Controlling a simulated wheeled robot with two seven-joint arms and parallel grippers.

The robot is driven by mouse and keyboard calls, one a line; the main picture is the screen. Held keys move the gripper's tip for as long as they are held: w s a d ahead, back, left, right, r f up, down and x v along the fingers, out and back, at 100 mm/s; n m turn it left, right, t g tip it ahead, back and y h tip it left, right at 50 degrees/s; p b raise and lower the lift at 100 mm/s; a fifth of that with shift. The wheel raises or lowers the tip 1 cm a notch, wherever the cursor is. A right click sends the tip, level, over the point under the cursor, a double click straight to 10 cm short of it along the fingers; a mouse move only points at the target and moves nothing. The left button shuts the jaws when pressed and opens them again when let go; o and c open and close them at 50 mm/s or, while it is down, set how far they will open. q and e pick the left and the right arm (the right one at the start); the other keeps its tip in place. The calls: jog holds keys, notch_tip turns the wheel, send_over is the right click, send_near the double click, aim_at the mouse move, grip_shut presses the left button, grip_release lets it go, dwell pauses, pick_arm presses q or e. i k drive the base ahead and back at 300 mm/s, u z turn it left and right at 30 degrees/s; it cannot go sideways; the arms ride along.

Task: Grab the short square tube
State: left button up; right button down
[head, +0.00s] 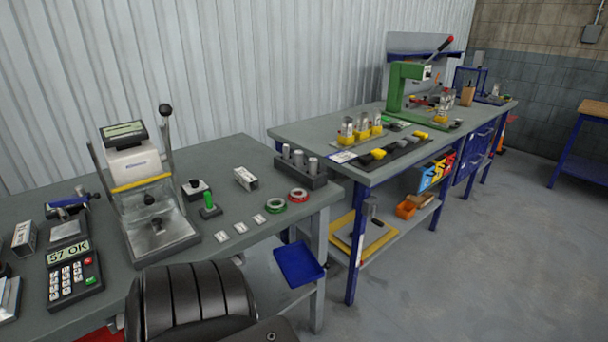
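A short, light grey, square-sided piece (246,179) lies on the near grey bench, left of the block of metal cylinders. It looks like a short square tube with a dark marking, but it is too small to be sure it is hollow. A similar box-shaped piece (24,238) sits at the far left of the bench, by the keypad device. Neither of my grippers shows. A black rounded part, likely of my own arm, fills the bottom centre and hides some of the bench's front edge.
A tester with a lever (147,190) stands on the near bench (215,262). A keypad device (75,275) is left of it. A green ring (275,205), red ring (298,195) and cylinder block (301,168) lie right.

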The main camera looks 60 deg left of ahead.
aim_at(248, 180)
jog(key=u, duration=0.15)
jog(key=i, duration=1.9)
jog(key=u, duration=3.2)
